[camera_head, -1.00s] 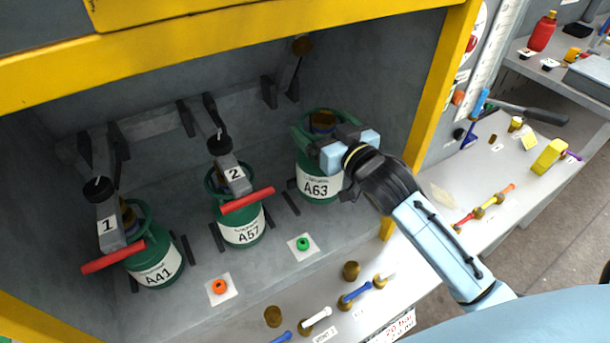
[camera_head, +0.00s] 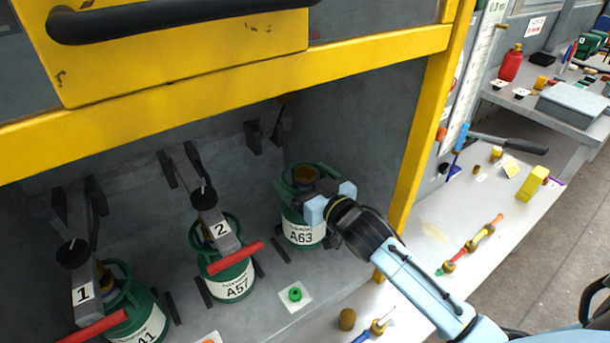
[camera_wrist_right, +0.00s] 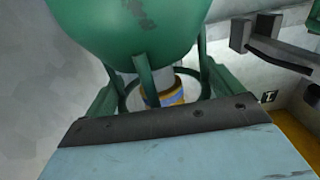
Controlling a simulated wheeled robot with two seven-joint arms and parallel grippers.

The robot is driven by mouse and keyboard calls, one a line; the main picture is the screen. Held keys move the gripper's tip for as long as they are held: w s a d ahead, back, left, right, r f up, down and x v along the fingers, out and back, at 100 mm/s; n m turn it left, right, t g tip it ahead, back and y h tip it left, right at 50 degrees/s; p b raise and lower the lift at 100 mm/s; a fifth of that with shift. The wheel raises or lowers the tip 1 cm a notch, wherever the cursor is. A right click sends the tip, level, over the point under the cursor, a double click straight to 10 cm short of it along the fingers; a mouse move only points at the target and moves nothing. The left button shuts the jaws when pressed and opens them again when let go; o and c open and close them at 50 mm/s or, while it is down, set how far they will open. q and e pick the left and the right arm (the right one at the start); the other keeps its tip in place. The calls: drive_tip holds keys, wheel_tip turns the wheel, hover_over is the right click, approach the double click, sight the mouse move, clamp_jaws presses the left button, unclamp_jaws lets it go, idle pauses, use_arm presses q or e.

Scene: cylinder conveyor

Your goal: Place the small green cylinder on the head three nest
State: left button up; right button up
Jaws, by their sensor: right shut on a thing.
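The small green cylinder (camera_head: 303,215), labelled A63, is upright at the right of the grey bay, at the third place in the row. My right gripper (camera_head: 327,203) is shut on its upper collar from the right. I cannot tell whether its base touches the floor. In the right wrist view the green body (camera_wrist_right: 135,30), its collar posts and the brass valve (camera_wrist_right: 163,92) show close to the gripper. The head three nest is not clearly visible; the cylinder covers that area. My left gripper is not in view.
Cylinder A57 (camera_head: 232,277) stands left of A63 under head 2 (camera_head: 218,228). Cylinder A41 (camera_head: 140,325) stands under head 1 (camera_head: 85,290). A yellow post (camera_head: 418,150) borders the bay's right side.

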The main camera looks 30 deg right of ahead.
drive_tip(key=shift+w+f, duration=0.1)
drive_tip(key=shift+f, duration=1.05)
drive_tip(key=o, duration=1.7)
drive_tip(key=shift+f+b, duration=0.3)
drive_tip(key=shift+f, duration=0.2)
drive_tip(key=shift+o, duration=0.2)
drive_tip(key=shift+r, duration=0.2)
drive_tip(key=shift+s+f, duration=0.1)
drive_tip(key=shift+s, duration=0.3)
drive_tip(key=s+d, duration=0.1)
drive_tip(key=s, duration=1)
drive_tip(key=shift+s+d+r, duration=0.2)
drive_tip(key=shift+d+r, duration=0.15)
